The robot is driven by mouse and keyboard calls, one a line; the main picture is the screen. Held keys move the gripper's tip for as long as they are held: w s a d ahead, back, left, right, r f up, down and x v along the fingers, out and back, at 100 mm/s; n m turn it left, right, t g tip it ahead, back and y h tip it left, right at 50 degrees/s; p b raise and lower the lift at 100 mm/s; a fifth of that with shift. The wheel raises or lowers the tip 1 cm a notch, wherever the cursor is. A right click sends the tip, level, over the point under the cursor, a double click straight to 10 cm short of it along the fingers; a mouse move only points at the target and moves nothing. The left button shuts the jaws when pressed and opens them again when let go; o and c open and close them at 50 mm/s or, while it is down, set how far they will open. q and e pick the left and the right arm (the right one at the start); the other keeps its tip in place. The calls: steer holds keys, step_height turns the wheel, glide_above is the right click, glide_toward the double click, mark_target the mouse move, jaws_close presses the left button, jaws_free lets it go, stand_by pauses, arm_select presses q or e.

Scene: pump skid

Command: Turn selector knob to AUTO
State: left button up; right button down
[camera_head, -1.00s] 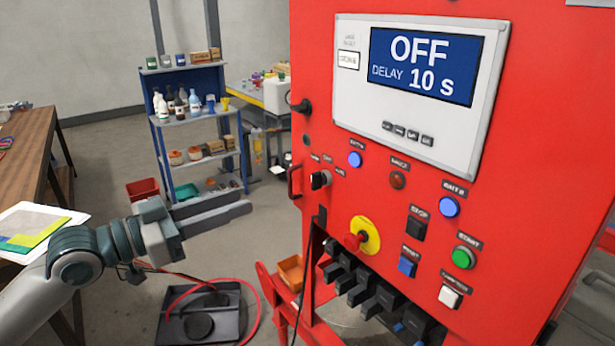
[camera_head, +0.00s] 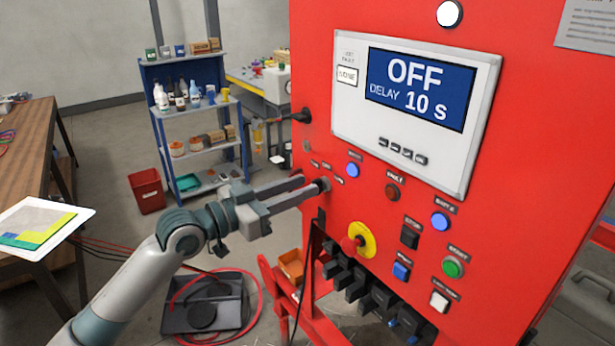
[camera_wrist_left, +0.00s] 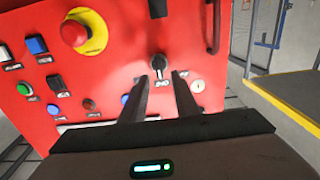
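The selector knob (camera_head: 323,184) is a small black knob on the red panel's left part, below small labels. In the left wrist view, which shows the panel upside down, the knob (camera_wrist_left: 158,65) has a pale mark at its lower end, near a label too small to read surely. My left gripper (camera_head: 311,185) is at the knob, fingers pointing at the panel. In the wrist view the left gripper (camera_wrist_left: 161,76) has its fingers apart, with the knob in line between the tips; I cannot tell whether they touch it. My right gripper is not in view.
The red panel (camera_head: 420,215) carries a display (camera_head: 420,90) reading OFF, DELAY 10 s. A red emergency button (camera_head: 351,244) on a yellow plate and several coloured buttons lie right of and below the knob. Shelves (camera_head: 185,113) stand behind.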

arm_select(q)
steer(key=shift+p+x, duration=0.3)
steer(key=shift+x, duration=1)
jaws_close()
